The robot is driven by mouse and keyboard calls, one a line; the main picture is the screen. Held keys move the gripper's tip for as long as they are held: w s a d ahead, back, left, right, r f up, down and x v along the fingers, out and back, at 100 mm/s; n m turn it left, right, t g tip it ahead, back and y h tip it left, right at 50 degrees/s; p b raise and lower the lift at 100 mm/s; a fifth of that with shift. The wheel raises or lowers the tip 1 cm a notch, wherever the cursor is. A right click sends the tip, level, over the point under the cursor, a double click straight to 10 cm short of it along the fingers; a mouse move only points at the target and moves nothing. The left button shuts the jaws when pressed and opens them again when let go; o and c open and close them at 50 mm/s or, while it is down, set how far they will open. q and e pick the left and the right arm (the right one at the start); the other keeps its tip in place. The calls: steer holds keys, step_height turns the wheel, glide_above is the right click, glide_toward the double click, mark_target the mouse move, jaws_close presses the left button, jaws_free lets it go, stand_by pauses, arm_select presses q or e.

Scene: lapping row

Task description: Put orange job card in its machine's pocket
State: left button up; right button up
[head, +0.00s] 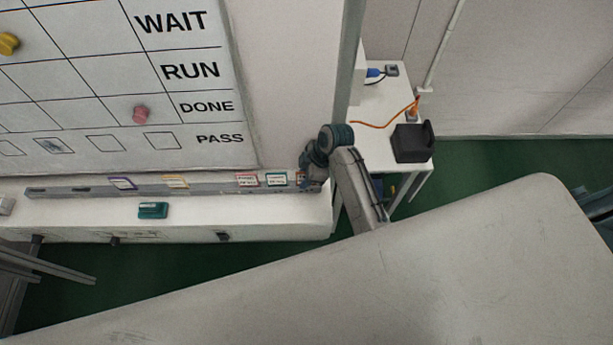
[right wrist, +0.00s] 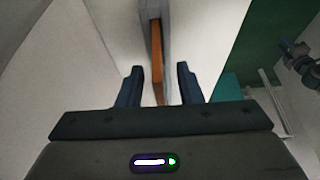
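My right gripper (head: 304,180) is at the right end of the grey card rail (head: 215,188) under the whiteboard. In the right wrist view its two dark fingers (right wrist: 161,85) are apart, with an orange card edge (right wrist: 157,55) between them and a gap on each side. In the head view the gripper mostly hides that card. Another orange-bordered card (head: 176,181) stands farther left in the rail, beside a purple one (head: 122,183). A pink-red card (head: 247,180) and a teal card (head: 277,179) stand nearer the gripper.
The whiteboard (head: 115,80) carries a yellow magnet (head: 8,43) and a pink magnet (head: 141,114). A teal object (head: 153,210) lies on the white ledge below the rail. A side table (head: 372,145) behind my arm holds a black holder (head: 412,142) and an orange cable (head: 385,122).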

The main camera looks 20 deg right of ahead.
steer(key=shift+w+a+f, duration=0.1)
steer(key=shift+a+f, duration=0.1)
steer(key=shift+f, duration=0.3)
jaws_close()
